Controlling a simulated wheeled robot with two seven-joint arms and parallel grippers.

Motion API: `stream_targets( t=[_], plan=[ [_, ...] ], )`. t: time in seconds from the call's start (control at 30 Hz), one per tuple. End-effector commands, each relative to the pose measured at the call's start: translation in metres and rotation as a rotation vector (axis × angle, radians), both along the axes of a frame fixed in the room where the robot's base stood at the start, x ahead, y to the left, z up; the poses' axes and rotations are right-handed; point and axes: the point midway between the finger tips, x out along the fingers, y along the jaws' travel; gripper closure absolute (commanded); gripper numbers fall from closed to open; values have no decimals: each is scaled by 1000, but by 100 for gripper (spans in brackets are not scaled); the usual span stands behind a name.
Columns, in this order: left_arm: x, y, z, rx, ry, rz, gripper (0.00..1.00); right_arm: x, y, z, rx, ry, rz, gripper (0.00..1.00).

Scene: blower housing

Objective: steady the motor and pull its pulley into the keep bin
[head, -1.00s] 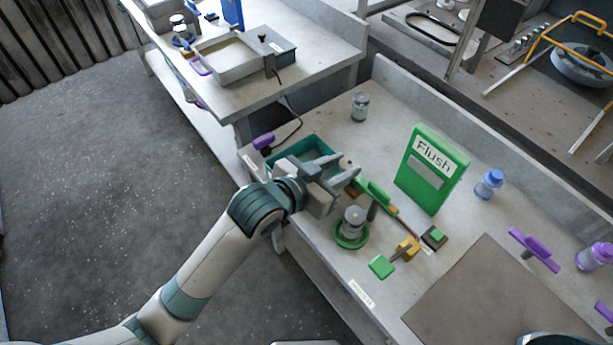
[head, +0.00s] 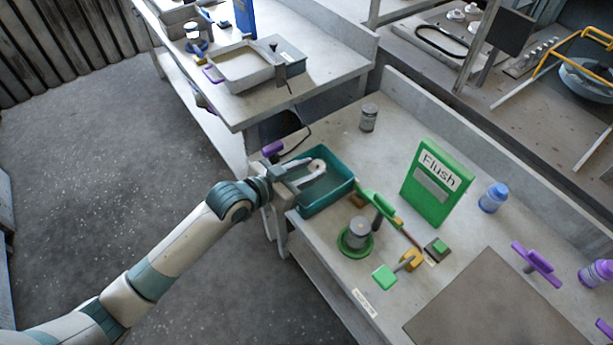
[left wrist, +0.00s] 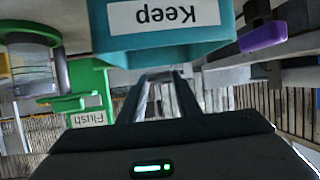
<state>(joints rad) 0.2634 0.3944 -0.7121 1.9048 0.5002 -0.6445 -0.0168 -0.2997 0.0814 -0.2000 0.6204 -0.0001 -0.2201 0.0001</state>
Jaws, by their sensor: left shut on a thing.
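The teal keep bin (head: 337,193) stands at the left end of the bench. Its wall with the "Keep" label fills the top of the left wrist view (left wrist: 165,40), upside down. My left gripper (head: 310,174) reaches over the bin's left rim, its fingertips above the bin opening. It is shut on a small pale piece, apparently the pulley (head: 317,166), mostly hidden by the fingers. In the left wrist view the fingers (left wrist: 163,75) end close to the bin wall; contact is unclear. I cannot make out the motor. My right gripper is not in view.
A grey cylinder (head: 358,231) stands in a green dish right of the bin, near green-handled tools (head: 380,205). A green "Flush" box (head: 432,185), a jar (head: 369,118) and a blue bottle (head: 493,198) stand farther back. A brown mat (head: 490,300) lies clear at lower right.

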Motion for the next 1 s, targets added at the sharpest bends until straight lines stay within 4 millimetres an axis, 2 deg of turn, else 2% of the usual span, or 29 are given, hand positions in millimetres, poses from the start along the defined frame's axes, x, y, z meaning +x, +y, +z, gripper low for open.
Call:
stream_targets(
  t=[0.13,0.47,0.8,1.0],
  plan=[
    [5,6,-4,0,0,1,96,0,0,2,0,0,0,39],
    [5,6,-6,-1,1,0,96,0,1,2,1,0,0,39],
    [4,6,-39,0,3,1,96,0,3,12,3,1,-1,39],
    [5,6,-45,-1,-1,0,96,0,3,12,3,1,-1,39]
  ],
)
